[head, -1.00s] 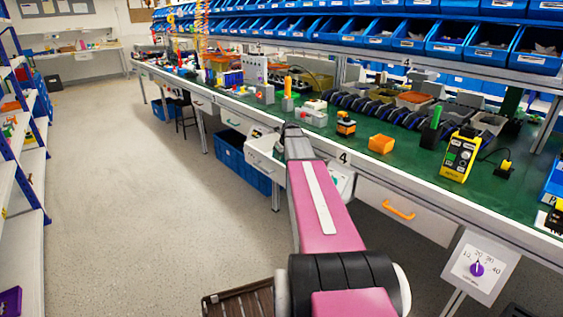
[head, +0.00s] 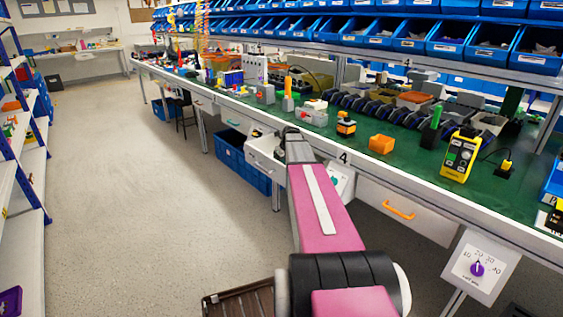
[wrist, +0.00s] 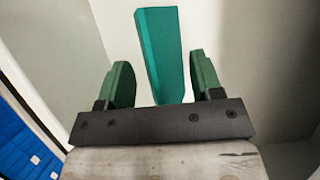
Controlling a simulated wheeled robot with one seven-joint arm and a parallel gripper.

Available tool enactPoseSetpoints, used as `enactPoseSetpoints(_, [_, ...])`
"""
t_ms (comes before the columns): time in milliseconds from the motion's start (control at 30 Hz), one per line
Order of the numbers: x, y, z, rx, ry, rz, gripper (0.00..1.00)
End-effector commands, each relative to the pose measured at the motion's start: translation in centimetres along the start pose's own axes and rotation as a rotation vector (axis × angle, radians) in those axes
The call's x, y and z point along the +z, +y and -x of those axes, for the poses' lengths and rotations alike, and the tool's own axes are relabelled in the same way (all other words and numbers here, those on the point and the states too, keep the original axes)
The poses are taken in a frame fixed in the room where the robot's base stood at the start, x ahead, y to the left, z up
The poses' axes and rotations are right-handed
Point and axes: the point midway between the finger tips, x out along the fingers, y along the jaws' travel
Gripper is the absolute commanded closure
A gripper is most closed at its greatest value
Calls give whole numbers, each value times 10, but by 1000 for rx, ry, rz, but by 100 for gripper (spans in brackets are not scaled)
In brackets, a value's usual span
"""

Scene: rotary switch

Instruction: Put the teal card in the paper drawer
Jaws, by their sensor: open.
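The teal card (wrist: 158,45) shows in the wrist view as a tall, narrow block between and beyond my two green fingers. My gripper (wrist: 164,78) is open, with a gap on each side of the card, so neither finger appears to touch it. Pale walls surround them. In the head view my arm reaches to an open white drawer (head: 262,160) under the bench edge. My fingers and the card cannot be made out there. I cannot tell from the labels which drawer is the paper drawer.
A shut drawer with an orange handle (head: 399,210) and a dial panel (head: 480,267) are at right. Blue crates (head: 231,150) stand below. The left floor is clear.

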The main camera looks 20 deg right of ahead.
Motion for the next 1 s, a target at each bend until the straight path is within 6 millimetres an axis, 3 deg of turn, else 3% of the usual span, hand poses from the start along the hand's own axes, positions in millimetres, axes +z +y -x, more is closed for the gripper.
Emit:
enactPoseSetpoints(600, [0,0,104,-2,-1,0,40])
enactPoseSetpoints(1000, [0,0,117,0,0,0,40])
